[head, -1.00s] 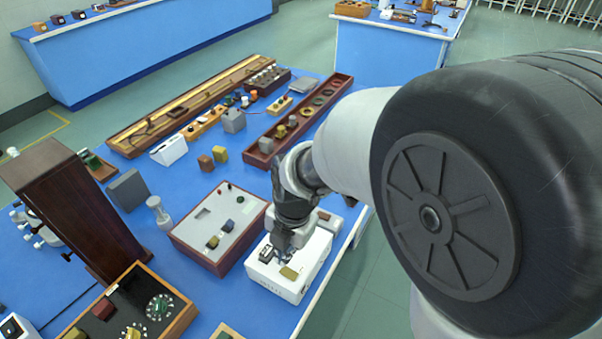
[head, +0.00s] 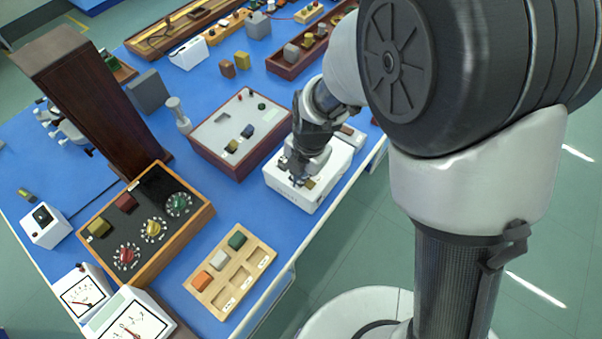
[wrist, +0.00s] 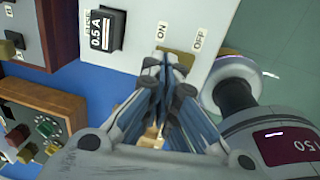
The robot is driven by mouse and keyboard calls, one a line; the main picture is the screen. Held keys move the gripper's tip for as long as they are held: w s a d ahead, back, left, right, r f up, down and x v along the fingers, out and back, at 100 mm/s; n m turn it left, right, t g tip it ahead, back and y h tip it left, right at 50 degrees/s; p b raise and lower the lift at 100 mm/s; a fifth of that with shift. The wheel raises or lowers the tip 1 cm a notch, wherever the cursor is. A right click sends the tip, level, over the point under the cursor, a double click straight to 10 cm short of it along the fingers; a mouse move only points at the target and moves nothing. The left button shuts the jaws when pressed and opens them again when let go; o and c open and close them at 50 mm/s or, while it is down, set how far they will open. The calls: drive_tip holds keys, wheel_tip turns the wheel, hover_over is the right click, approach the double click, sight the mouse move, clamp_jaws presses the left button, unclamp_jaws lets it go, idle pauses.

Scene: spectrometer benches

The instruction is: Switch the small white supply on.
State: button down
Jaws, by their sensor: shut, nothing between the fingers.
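The white supply (head: 280,185) stands near the bench's right edge in the head view. Its top (wrist: 207,18) fills the upper middle of the wrist view, with ON and OFF labels and a black 0.5 A fuse block (wrist: 107,30). An olive-yellow switch piece (wrist: 184,58) lies between the two labels and is partly hidden by my fingers. My gripper (wrist: 172,62) is shut and empty, with its fingertips at this switch piece. It also shows over the supply in the head view (head: 298,180). I cannot tell whether the tips touch the piece or which way it is set.
A red-sided box with a grey top (head: 217,128) stands close to the supply's left. A wooden tray of coloured blocks (head: 245,252) and a wooden-framed dial box (head: 148,205) lie nearer. A tall dark wooden case (head: 95,95) rises at left. Floor is open beyond the right edge.

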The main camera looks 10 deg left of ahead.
drive_tip(key=shift+a+p, duration=0.1)
drive_tip(key=shift+p, duration=0.35)
drive_tip(key=shift+a+h+p, duration=0.1)
drive_tip(key=shift+h+p, duration=0.2)
drive_tip(key=shift+p, duration=0.2)
drive_tip(key=shift+w+f, duration=0.1)
drive_tip(key=shift+f, duration=0.25)
drive_tip(key=shift+s+d+r, duration=0.2)
drive_tip(key=shift+s+d, duration=0.15)
drive_tip(key=shift+d, duration=0.4)
